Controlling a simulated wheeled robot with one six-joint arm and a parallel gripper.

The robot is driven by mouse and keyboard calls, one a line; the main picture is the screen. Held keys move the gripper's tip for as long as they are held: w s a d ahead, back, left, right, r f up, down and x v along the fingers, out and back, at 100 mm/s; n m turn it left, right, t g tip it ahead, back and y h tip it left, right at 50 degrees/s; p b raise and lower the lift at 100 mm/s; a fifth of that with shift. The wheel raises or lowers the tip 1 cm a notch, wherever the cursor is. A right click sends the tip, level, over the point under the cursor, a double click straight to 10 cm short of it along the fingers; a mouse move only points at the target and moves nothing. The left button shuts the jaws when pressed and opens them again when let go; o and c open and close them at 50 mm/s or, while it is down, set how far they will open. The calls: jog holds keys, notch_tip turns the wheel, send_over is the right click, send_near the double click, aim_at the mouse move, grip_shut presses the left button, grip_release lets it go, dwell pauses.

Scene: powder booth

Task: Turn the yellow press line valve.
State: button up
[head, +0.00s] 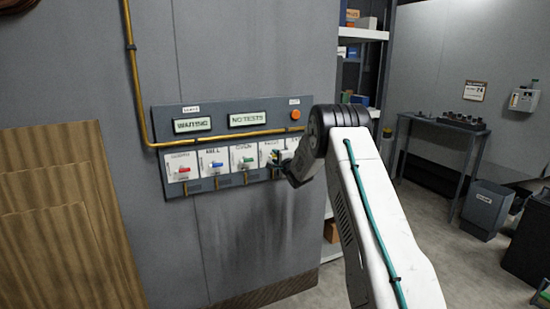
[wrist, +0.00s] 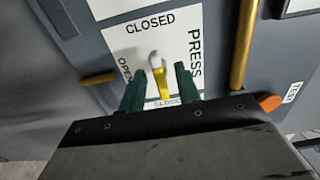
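The yellow press line valve (wrist: 163,88) is a small lever with a pale hub on a white plate (wrist: 195,20). The plate reads PRESS, with CLOSED and OPEN marks around the hub. In the wrist view the lever points from the hub down toward my gripper. My gripper (wrist: 159,73) has its two green fingers apart, one on each side of the lever, with a gap visible on both sides. In the head view my gripper (head: 281,163) is at the right end of the valve row and hides most of this valve.
The wall panel (head: 222,140) also carries red (head: 183,170), blue (head: 216,164) and green (head: 247,160) levers, two displays reading WAITING and NO TESTS, and an orange button (head: 295,114). A yellow pipe (head: 132,70) runs along it. Shelves (head: 365,34) stand to the right.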

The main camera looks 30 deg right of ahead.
jog(key=shift+w+d, duration=0.1)
jog(key=shift+w, duration=0.65)
grip_shut()
